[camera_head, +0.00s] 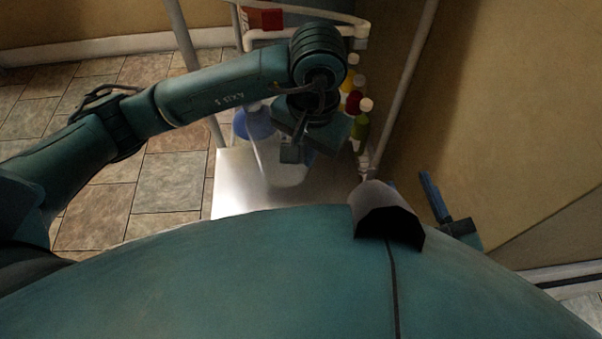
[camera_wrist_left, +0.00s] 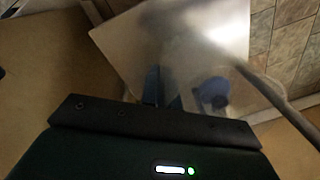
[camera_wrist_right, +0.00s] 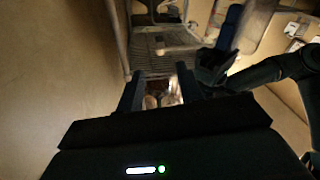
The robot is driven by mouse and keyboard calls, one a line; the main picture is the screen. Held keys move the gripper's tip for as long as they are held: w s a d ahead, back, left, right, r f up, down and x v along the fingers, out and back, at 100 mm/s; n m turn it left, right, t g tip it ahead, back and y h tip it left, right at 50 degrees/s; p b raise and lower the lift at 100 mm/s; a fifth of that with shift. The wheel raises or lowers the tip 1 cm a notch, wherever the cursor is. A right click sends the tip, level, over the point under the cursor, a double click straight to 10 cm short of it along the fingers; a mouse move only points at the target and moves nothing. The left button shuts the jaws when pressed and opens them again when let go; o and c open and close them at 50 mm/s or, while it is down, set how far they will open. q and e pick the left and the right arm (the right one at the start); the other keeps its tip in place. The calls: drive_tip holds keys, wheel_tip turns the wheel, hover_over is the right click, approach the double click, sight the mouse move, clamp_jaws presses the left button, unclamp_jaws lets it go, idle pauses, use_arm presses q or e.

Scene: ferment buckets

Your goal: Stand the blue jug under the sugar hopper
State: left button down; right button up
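A blue jug (camera_head: 258,122) stands on the metal shelf (camera_head: 235,190), partly hidden behind my left arm. A rounded blue thing (camera_wrist_left: 212,92), probably the same jug, shows in the left wrist view, to the right of my left fingers. My left gripper (camera_head: 291,150) points down over the shelf, to the right of the jug and apart from it. Its fingers (camera_wrist_left: 164,93) look close together, and I see nothing held. My right gripper (camera_head: 440,205) is by the right wall; its fingers (camera_wrist_right: 160,90) are apart and empty. I cannot make out the sugar hopper for certain.
Several bottles with coloured contents (camera_head: 358,105) stand along the right of the shelf. A red box (camera_head: 264,19) sits on an upper level. A grey post (camera_head: 405,85) rises at the right, close to the tan wall (camera_head: 500,100). The shelf's front left is bare.

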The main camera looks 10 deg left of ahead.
use_arm(q)
drive_tip(key=shift+f+b, duration=0.7)
drive_tip(key=shift+f, duration=2.45)
drive_tip(key=shift+f, duration=0.15)
drive_tip(key=c, duration=1.7)
unclamp_jaws()
